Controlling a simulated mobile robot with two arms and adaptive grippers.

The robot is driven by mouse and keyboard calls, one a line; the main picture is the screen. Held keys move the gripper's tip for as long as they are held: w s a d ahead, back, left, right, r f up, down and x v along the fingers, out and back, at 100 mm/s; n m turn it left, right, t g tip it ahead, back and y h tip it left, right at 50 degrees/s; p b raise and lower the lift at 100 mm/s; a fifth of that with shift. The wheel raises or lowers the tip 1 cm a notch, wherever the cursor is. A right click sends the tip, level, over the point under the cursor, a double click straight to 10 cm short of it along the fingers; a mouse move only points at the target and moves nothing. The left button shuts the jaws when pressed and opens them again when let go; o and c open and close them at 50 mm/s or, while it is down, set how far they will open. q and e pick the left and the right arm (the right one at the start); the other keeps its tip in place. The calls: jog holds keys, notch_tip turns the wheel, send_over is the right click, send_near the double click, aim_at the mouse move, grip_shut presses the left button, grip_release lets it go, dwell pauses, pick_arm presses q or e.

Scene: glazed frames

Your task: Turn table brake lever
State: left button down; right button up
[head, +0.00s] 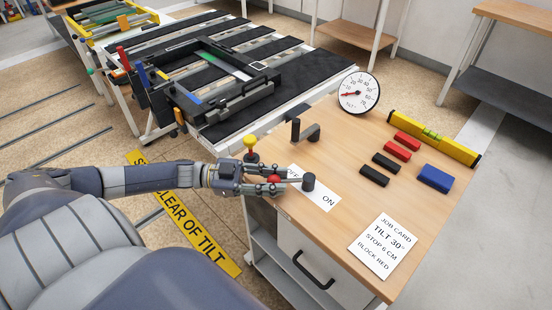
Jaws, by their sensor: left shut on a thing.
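The brake lever (309,183) is at the near-left edge of the wooden bench top. Its black upright post stands on a white label (325,194). The label reads ON at its right end; the word at the other end is partly hidden. A thin bar runs left from the post to a red ball knob (274,179). My left gripper (279,184) reaches in from the left and is shut on the red knob. Its fingers hide part of the knob and bar. My right gripper is not in view.
The bench (343,218) also holds a tilt dial (358,93), black, red and blue blocks, a yellow level (433,138) and a job card (384,245). A slatted tilt table (225,65) stands behind.

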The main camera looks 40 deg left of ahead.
pick_arm(q)
jog(key=shift+w+a+r, duration=0.15)
jog(key=shift+a, duration=0.05)
jog(key=c, duration=1.2)
grip_release()
jog(key=shift+a, duration=0.1)
jog(key=shift+s+a, duration=0.2)
jog(key=shift+s, duration=0.1)
jog(key=v, duration=1.1)
jog(key=shift+s+a, duration=0.1)
jog(key=shift+a, duration=0.1)
